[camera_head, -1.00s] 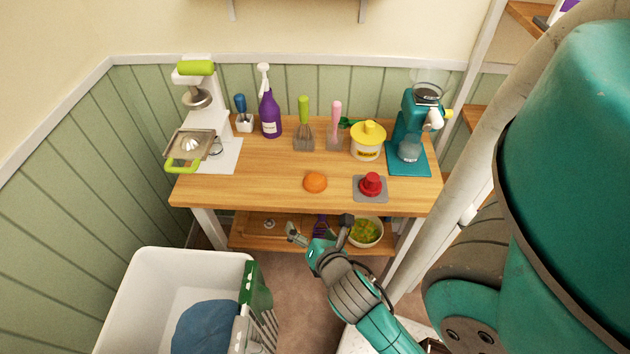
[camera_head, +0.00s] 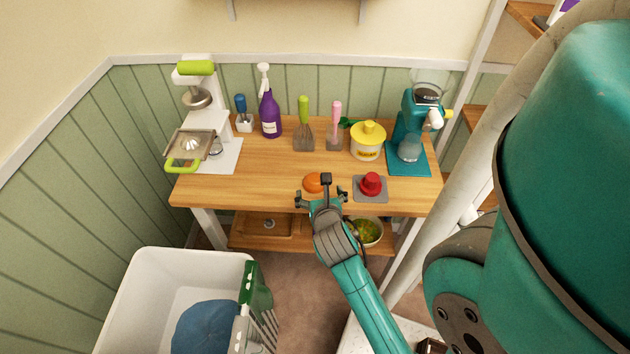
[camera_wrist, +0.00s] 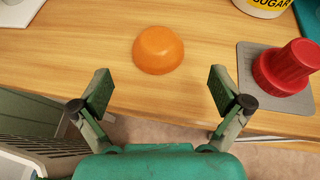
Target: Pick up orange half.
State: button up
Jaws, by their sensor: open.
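The orange half (camera_head: 312,182) lies on the wooden table near its front edge, rounded side up. In the wrist view the orange half (camera_wrist: 158,50) sits beyond my fingertips, a little left of the middle between them. My gripper (camera_head: 321,192) is open and empty at the table's front edge, just short of the orange half and partly in front of it in the head view. In the wrist view the two fingers of my gripper (camera_wrist: 160,92) are spread wide with nothing between them.
A red object (camera_head: 371,183) on a grey mat (camera_head: 362,197) stands close to the right of the orange half. A yellow-lidded sugar pot (camera_head: 367,142) is behind it. A green and white juicer (camera_head: 200,100) stands at the left. The table's left front area is clear.

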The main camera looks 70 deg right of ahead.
aim_at(316, 186)
jog(key=x, duration=0.5)
jog(key=shift+w+a+r, duration=0.1)
jog(key=shift+w+r, duration=0.05)
jog(key=shift+c, duration=0.3)
jog(key=c, duration=1.2)
